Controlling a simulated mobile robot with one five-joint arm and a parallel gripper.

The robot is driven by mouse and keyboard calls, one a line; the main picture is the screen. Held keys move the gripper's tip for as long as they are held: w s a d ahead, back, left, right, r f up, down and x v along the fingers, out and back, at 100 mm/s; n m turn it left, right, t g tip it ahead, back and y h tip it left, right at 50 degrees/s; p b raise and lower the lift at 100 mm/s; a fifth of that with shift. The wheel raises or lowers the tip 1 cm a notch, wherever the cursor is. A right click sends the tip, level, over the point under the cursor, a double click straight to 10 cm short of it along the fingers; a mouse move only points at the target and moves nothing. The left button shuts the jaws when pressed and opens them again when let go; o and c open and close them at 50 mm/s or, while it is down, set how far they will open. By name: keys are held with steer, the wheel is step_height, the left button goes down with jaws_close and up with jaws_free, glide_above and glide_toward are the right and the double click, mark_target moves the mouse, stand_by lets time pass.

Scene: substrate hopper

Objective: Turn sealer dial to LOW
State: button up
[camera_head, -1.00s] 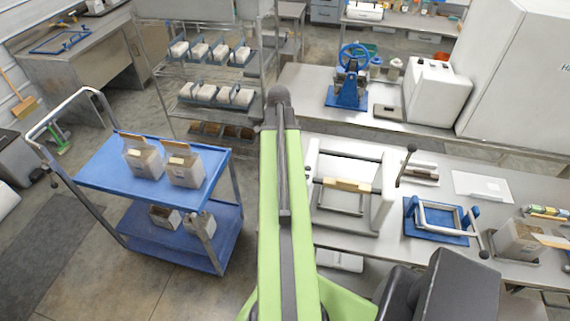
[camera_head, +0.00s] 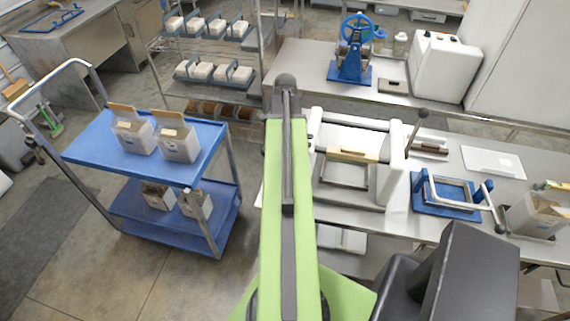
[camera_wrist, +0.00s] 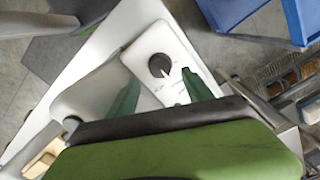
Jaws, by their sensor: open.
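The sealer's black dial (camera_wrist: 160,65) sits on a white panel (camera_wrist: 150,42) in the wrist view. A pale pointer mark on it points towards the lower right of that picture. Small print beside the dial is too small to read. My gripper (camera_wrist: 162,72) is open, its two green fingers apart on either side of the dial's lower part. I cannot tell whether they touch it. In the head view the white sealer frame (camera_head: 397,165) with a wooden-handled bar (camera_head: 352,155) stands on the bench right of my arm. The dial and my fingertips are hidden there.
A blue cart (camera_head: 90,150) with several boxes stands left of my arm. A blue-based frame press (camera_head: 440,208) sits right of the sealer. A blue wheeled device (camera_head: 350,68) and white machine (camera_head: 437,75) stand on the back bench. A wire rack (camera_head: 205,52) is behind.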

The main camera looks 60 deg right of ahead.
step_height(320, 180, down, 6)
steer(key=b, duration=0.4)
steer(key=shift+r, duration=0.1)
jaws_close()
steer(key=shift+n, duration=0.3)
steer(key=n, duration=0.5)
steer(key=shift+n, duration=0.3)
steer(key=n, duration=0.5)
steer(key=shift+n, duration=0.3)
